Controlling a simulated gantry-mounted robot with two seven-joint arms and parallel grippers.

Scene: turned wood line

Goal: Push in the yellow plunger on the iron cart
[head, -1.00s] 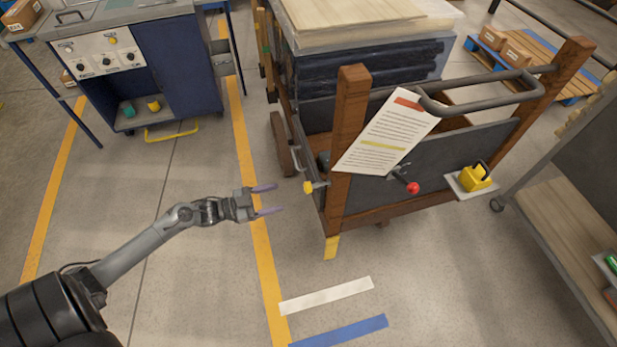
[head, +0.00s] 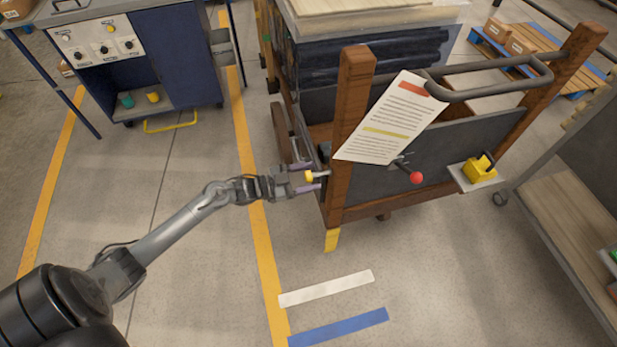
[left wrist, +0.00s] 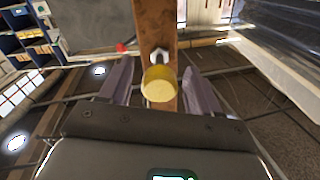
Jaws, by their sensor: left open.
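The yellow plunger (head: 309,177) sticks out to the left on a short metal rod beside the cart's near wooden post (head: 350,120). The iron cart (head: 440,150) has dark side panels and brown posts. My left gripper (head: 308,178) is open at the plunger, with one finger on either side of it. In the left wrist view, the yellow plunger knob (left wrist: 160,84) sits between the two purple-grey fingers (left wrist: 158,90), with gaps on both sides. The wooden post stands behind it. My right gripper is not in view.
A paper sheet (head: 392,118), a red ball knob (head: 416,178) and a yellow block on a small shelf (head: 480,168) are on the cart's near side. A blue control cabinet (head: 185,65) stands at the left. The floor in front is clear, with tape strips.

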